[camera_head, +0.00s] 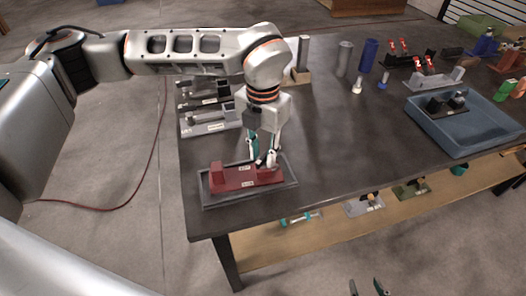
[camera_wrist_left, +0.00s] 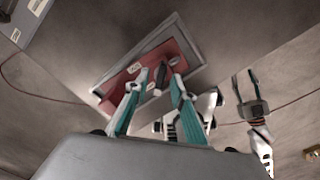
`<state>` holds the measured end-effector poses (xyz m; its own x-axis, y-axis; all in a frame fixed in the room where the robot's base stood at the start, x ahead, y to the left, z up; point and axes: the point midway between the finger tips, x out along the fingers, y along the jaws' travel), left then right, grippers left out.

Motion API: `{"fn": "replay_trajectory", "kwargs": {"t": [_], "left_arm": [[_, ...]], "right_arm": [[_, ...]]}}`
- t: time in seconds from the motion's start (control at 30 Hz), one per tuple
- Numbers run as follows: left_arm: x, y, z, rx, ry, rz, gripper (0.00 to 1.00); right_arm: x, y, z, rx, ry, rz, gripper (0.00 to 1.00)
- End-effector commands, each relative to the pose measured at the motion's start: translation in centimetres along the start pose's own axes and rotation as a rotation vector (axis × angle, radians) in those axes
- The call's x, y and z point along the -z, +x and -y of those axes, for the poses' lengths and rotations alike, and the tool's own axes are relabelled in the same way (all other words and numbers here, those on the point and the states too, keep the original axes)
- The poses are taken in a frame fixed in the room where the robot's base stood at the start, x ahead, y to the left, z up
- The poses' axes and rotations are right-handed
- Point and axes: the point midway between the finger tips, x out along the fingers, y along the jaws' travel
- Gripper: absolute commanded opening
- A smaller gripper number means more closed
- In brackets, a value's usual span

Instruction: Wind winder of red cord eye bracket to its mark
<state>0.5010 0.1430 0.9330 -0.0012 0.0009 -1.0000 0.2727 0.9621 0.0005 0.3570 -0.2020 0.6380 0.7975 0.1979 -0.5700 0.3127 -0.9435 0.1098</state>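The red bracket (camera_head: 232,180) sits in a shallow grey tray (camera_head: 291,180) at the table's near left corner and carries small white labels. It also shows in the left wrist view (camera_wrist_left: 178,50). A small dark part, seemingly the winder (camera_wrist_left: 160,76), stands at the bracket's right end. My left gripper (camera_head: 262,160) points down over that end, its teal-and-white fingers apart on either side of the dark part. I cannot tell whether they touch it. The mark and the cord are too small to make out. My right gripper (camera_head: 367,287) shows only its two separated fingertips at the bottom edge.
Grey and dark fixtures (camera_head: 210,121) stand behind the tray on the left. A blue tray (camera_head: 440,140) holding a dark fixture is at right, with cylinders (camera_head: 368,55) and other brackets behind it. The middle of the tabletop is clear. A lower wooden shelf (camera_head: 320,235) holds several parts.

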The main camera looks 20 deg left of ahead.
Motion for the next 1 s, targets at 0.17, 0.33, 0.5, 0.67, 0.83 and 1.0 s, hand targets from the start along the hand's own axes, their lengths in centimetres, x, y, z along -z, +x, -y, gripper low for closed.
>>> {"fn": "replay_trajectory", "kwargs": {"t": [0.17,0.33,0.5,0.67,0.83,1.0], "left_arm": [[-0.03,0.12,0.01,0.0,0.0,0.001,0.24],[-0.03,0.11,0.02,0.0,0.0,0.001,0.04],[-0.03,0.1,0.03,0.0,0.0,0.001,0.0],[-0.04,0.08,0.02,0.0,0.009,0.001,0.0],[-0.09,0.02,0.02,0.0,0.058,0.003,0.0],[-0.11,-0.07,0.01,-0.001,0.162,0.004,0.0]], "right_arm": [[0.02,-0.01,-0.01,0.0,0.0,0.0,0.4],[0.03,-0.01,-0.01,0.0,0.0,0.0,0.4],[0.03,-0.01,-0.01,0.0,0.0,-0.001,0.4],[0.07,-0.02,-0.02,0.0,0.0,-0.001,0.4],[0.19,-0.08,-0.05,0.0,0.0,-0.002,0.4],[0.42,-0.18,-0.09,-0.001,-0.001,-0.003,0.4]]}}
